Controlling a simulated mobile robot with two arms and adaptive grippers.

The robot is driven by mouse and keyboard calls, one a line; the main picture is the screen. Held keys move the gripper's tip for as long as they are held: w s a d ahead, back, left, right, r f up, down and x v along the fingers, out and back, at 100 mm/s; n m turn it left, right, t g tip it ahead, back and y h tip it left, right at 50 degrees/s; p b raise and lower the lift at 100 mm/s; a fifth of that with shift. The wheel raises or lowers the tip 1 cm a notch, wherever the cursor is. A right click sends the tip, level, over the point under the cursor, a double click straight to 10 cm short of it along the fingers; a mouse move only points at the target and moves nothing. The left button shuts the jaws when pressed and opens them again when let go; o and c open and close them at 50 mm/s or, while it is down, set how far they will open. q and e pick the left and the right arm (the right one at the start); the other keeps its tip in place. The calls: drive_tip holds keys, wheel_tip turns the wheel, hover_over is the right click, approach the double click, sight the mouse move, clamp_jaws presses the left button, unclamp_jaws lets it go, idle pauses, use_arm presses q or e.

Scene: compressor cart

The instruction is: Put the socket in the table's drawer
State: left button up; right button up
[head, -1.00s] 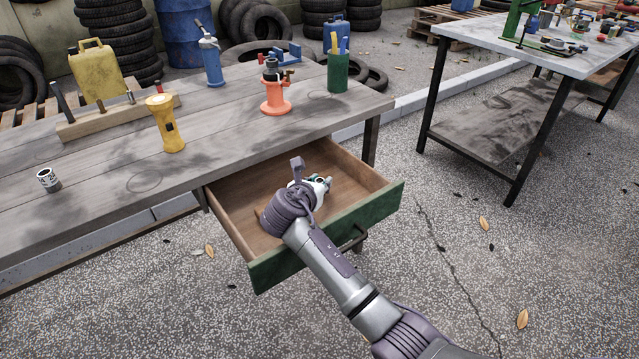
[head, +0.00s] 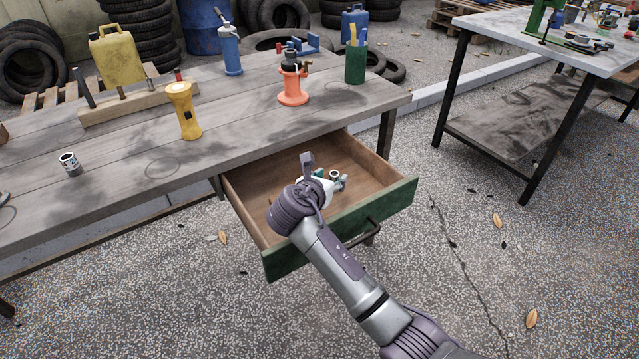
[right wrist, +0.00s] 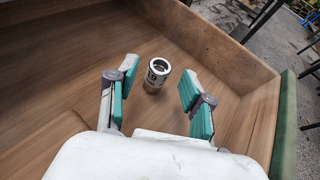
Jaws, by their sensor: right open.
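A small metal socket (right wrist: 157,75) with a dark number on its side stands upright in the drawer in the right wrist view. It also shows in the head view (head: 334,174), just beyond my right gripper. My right gripper (head: 326,183) is low inside the drawer. Its teal-padded fingers (right wrist: 157,92) are open and apart on either side of the socket, not touching it. The wooden drawer with a green front (head: 345,228) is pulled out from under the table (head: 130,165). A second, similar socket (head: 69,164) stands on the tabletop at the left. My left gripper is not in view.
The tabletop holds a yellow flashlight (head: 184,110), an orange jack-like tool (head: 292,85), a green cup (head: 356,62) and a blue bottle-like tool (head: 229,50). Most of the drawer floor is bare. Another table (head: 540,45) stands at right, with clear ground between.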

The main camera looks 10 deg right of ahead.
use_arm(q)
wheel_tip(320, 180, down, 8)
drive_tip(key=p, duration=0.1)
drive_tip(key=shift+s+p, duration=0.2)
drive_tip(key=shift+p, duration=0.2)
use_arm(e)
drive_tip(key=v, duration=0.8)
drive_tip(key=shift+s+a, duration=0.25)
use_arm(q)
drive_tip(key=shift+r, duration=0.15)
use_arm(e)
drive_tip(key=shift+r, duration=0.1)
